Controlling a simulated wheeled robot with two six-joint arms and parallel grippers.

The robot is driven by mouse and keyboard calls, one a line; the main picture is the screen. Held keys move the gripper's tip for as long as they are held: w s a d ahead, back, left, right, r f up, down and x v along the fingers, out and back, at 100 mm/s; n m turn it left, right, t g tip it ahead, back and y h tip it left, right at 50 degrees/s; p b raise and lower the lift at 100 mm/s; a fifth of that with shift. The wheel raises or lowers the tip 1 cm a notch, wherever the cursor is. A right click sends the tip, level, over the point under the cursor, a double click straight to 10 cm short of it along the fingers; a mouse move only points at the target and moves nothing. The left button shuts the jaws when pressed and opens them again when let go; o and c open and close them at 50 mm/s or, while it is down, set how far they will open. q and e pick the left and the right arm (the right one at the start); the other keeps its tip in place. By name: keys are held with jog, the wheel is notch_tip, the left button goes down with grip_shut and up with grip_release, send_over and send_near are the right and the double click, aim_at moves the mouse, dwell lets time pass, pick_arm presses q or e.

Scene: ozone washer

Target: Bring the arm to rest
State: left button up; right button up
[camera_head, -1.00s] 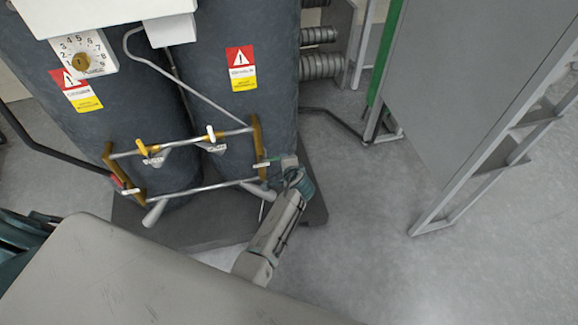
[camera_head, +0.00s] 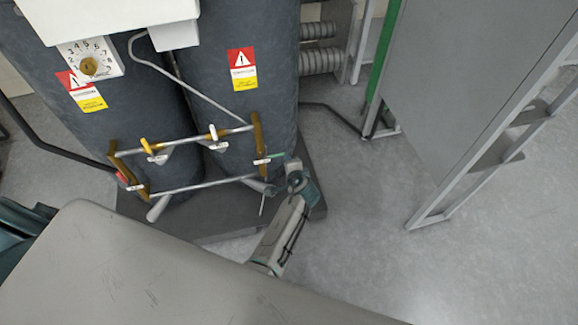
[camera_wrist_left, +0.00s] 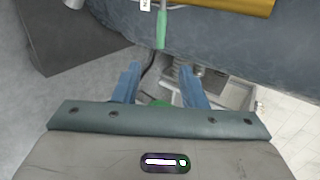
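My left gripper (camera_head: 292,164) is at the right end of the pipe frame, low beside the right tank. In the left wrist view its two blue fingers (camera_wrist_left: 160,68) are spread apart with nothing held between them. A green valve handle (camera_wrist_left: 161,30) hangs just beyond the fingertips, apart from them. The handle also shows in the head view (camera_head: 274,157), just left of the gripper. My forearm runs down from the gripper behind a large grey link of mine. My right gripper is not in view.
Two dark tanks (camera_head: 236,112) stand on a dark base plate (camera_head: 222,222), with a pipe frame (camera_head: 205,186) in front. A grey panel (camera_head: 465,75) on a metal frame stands at the right. The floor (camera_head: 360,220) between base and panel is clear.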

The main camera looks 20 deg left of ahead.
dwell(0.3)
pick_arm(q)
jog(key=s+a+f+n+g+h, duration=0.2)
jog(key=s+a+f+n+g, duration=0.1)
jog(key=s+f, duration=1.1)
jog(key=s+a+f+n+g+h, duration=0.2)
jog(key=s+a+f+n+g, duration=0.15)
jog(key=s+f, duration=1)
jog(key=s+a+f+n, duration=0.1)
jog(key=s+a+n, duration=0.1)
jog(key=s, duration=0.7)
jog(key=s+a+f+n+g+h, duration=0.1)
jog(key=s+a+n, duration=0.1)
jog(key=s, duration=0.6)
jog(key=shift+s+f+h, duration=0.2)
jog(key=shift+s+h, duration=0.1)
jog(key=shift+s, duration=0.1)
jog(key=shift+n, duration=0.25)
